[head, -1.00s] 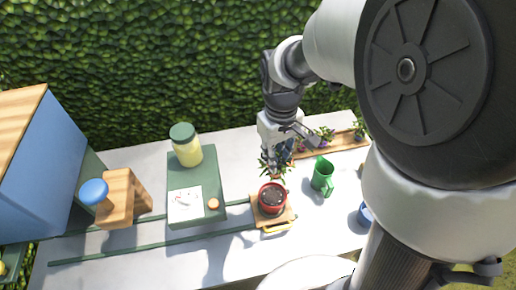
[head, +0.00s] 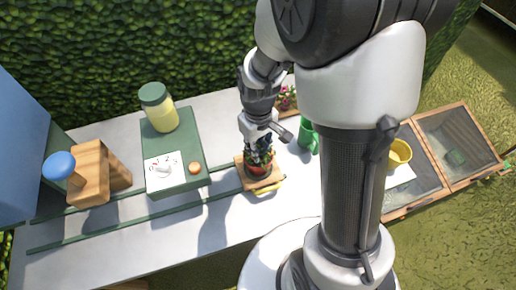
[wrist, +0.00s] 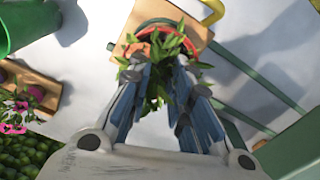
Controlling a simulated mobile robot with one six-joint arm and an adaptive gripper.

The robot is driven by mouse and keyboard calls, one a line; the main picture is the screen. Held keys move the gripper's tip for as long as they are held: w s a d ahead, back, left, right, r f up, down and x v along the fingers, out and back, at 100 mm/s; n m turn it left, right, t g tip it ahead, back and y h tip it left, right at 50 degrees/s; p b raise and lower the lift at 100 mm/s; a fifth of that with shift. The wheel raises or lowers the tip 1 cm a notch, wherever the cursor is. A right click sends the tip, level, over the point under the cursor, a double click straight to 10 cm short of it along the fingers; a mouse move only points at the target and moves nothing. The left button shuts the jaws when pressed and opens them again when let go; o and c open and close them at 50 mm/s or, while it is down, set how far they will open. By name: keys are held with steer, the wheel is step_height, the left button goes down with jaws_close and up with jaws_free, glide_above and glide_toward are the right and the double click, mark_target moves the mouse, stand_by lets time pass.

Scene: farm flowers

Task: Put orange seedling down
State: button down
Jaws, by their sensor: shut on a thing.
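My gripper (head: 260,144) points down over a red pot (head: 259,170) and is shut on a leafy green seedling (head: 264,157). In the wrist view the seedling (wrist: 158,92) hangs between the blue-padded fingers (wrist: 165,70). A small orange patch (wrist: 136,50) shows beside its leaves. The seedling's lower end is over or in the red pot (wrist: 187,43); the leaves and fingers hide whether it touches the soil. The pot stands on a small wooden platform (head: 243,177).
Green rails (head: 110,225) run left from the platform. A green box (head: 203,150) with a yellow jar (head: 160,112) stands to the left. A green mug (head: 308,138) is close on the right. Flowers (head: 287,100) stand in a wooden tray behind. White table lies clear in front.

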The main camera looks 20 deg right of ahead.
steer(key=shift+r, duration=0.1)
steer(key=c, duration=1.4)
jaws_free()
steer(key=shift+c, duration=0.2)
step_height(320, 180, up, 12)
steer(key=p, duration=0.4)
steer(key=s+r+m+t, duration=0.3)
steer(key=s+r+t, duration=0.1)
steer(key=s+r, duration=0.9)
steer(key=shift+s+r+t, duration=0.15)
steer(key=shift+s+t, duration=0.15)
steer(key=shift+s, duration=0.75)
